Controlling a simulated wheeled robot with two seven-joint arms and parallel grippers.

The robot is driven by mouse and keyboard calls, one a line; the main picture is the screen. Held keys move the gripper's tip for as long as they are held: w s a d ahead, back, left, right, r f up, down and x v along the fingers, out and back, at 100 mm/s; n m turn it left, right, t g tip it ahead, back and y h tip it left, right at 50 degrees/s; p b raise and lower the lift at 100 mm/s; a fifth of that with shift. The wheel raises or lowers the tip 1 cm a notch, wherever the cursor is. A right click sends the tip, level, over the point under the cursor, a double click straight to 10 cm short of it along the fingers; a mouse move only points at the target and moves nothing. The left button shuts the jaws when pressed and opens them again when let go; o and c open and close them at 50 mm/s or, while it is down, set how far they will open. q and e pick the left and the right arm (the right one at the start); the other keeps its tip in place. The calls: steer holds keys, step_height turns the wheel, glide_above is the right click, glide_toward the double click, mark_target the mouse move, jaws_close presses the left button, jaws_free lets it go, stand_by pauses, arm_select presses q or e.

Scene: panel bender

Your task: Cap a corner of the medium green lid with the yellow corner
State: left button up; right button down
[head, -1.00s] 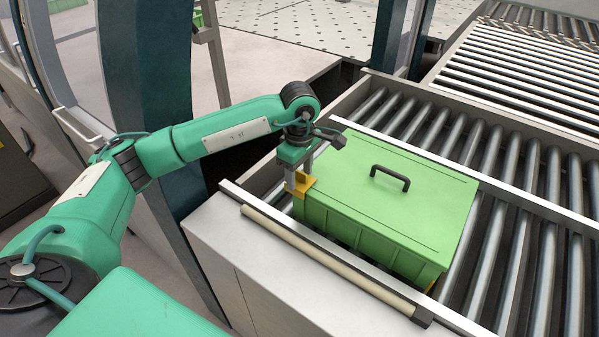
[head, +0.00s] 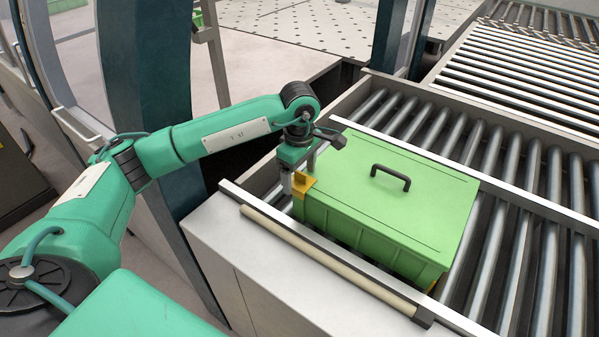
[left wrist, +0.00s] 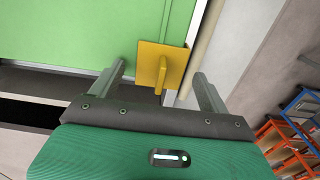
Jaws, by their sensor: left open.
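The medium green lid (head: 425,198), with a dark handle on top, covers a green ribbed box (head: 355,238) on the rollers. The yellow corner (head: 303,187) sits on the lid's left corner, nearest my arm. In the left wrist view the yellow corner (left wrist: 162,64) lies at the green lid's edge, with its upright tab facing my gripper. My left gripper (head: 293,185) is open, its fingers (left wrist: 159,75) spread on either side of the tab with gaps. How fully the yellow corner is seated cannot be told. My right gripper is not in view.
The box stands on a roller conveyor (head: 510,240) with pale side rails (head: 450,172). A beige bar (head: 325,262) runs along the near rail. A little yellow shows at the box's lower right. A dark teal post (head: 150,90) stands behind my left arm.

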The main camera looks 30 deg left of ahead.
mark_target(300, 172)
arm_select(q)
steer(key=shift+r, duration=0.5)
step_height(300, 172, up, 13)
steer(key=b, duration=0.3)
steer(key=shift+b, duration=0.3)
steer(key=shift+f, duration=0.2)
